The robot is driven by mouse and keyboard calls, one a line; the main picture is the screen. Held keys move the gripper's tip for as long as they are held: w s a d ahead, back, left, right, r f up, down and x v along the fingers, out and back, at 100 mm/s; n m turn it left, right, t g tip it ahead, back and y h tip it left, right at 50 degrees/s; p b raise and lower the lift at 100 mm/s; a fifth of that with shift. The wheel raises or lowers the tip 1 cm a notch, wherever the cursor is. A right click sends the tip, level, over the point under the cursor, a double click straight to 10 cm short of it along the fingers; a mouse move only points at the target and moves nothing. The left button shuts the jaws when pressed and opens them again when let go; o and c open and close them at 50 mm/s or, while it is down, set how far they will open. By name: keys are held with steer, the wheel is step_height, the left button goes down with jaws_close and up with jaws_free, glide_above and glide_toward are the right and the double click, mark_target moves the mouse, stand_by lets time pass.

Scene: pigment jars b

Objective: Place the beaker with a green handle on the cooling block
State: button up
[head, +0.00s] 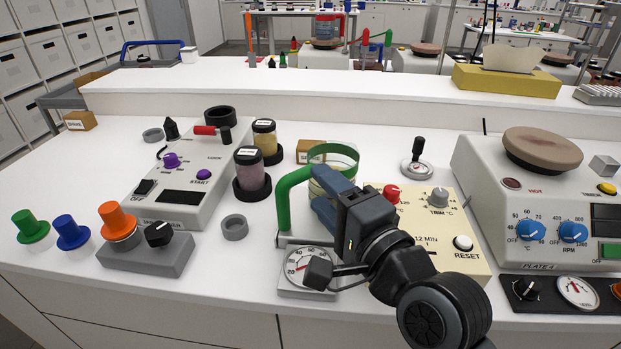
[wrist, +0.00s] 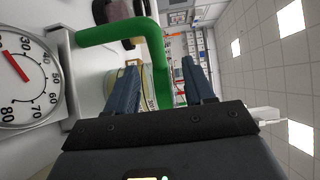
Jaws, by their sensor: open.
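The beaker (head: 349,160) is clear with a green rim. Its thick green handle (head: 284,207) bends down on its left side. The beaker stands behind a dial gauge (head: 302,268), partly hidden by my gripper. My gripper (head: 322,202) is open, just in front of the beaker and right of the handle's upright. In the wrist view the green handle (wrist: 158,62) runs into the gap between my open fingers (wrist: 160,82); contact does not show. Part of the beaker (wrist: 133,72) shows behind the left finger. I cannot tell which thing is the cooling block.
A cream timer box (head: 440,222) stands right of the beaker, with a hotplate (head: 530,185) beyond. Pigment jars (head: 250,172) (head: 266,140) and a grey control box (head: 190,195) stand left. A small grey ring (head: 234,228) lies nearby.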

steer(key=v, duration=0.5)
steer(key=shift+s+d, duration=0.2)
steer(key=shift+s, duration=0.15)
